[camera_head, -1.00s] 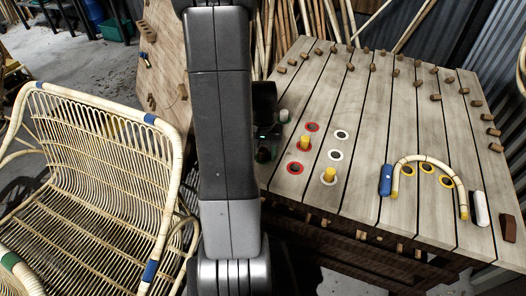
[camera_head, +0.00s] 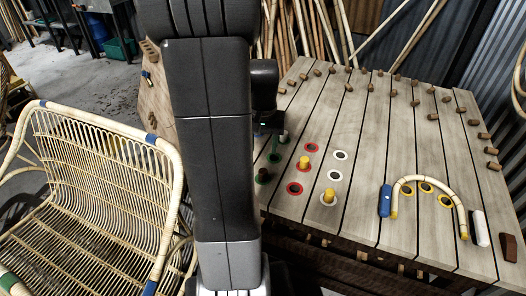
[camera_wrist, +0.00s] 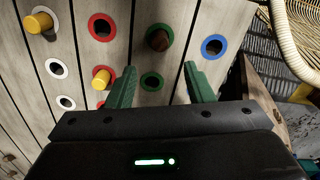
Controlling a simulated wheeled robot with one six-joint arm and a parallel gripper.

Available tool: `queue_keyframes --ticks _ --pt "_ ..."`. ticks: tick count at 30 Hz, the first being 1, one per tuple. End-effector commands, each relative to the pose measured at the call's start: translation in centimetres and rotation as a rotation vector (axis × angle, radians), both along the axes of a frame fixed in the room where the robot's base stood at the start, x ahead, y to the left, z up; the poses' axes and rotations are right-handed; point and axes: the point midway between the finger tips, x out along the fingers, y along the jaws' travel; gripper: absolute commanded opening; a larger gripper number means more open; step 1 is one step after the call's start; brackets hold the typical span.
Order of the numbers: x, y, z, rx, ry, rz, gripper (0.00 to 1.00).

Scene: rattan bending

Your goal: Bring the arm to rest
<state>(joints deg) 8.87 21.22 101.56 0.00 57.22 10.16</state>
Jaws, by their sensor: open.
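My gripper (camera_wrist: 160,88) shows in the wrist view with its two green fingers apart and nothing between them. It points at the slatted table, above a green-ringed hole (camera_wrist: 151,81). A brown peg (camera_wrist: 159,40) stands in another green ring just beyond the fingers. In the head view my arm rises across the middle and hides part of the table's left edge. The gripper is mostly hidden behind the arm there.
The slatted table (camera_head: 385,110) holds yellow pegs (camera_head: 304,162) in ringed holes, a bent rattan piece (camera_head: 440,183), a blue block (camera_head: 385,200), a white block (camera_head: 480,228) and several wooden pegs. A rattan chair (camera_head: 95,195) stands left, close to my arm.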

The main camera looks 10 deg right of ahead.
Motion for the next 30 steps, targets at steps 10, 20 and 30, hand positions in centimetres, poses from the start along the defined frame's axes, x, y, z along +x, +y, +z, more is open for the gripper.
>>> queue_keyframes --ticks 10,20,30 --pt "0.0 0.0 0.1 0.000 0.000 0.000 0.47" --pt "-0.1 0.0 -3.7 0.001 0.006 0.000 0.47" --pt "-0.1 0.0 -10.3 0.001 0.006 0.000 0.47"
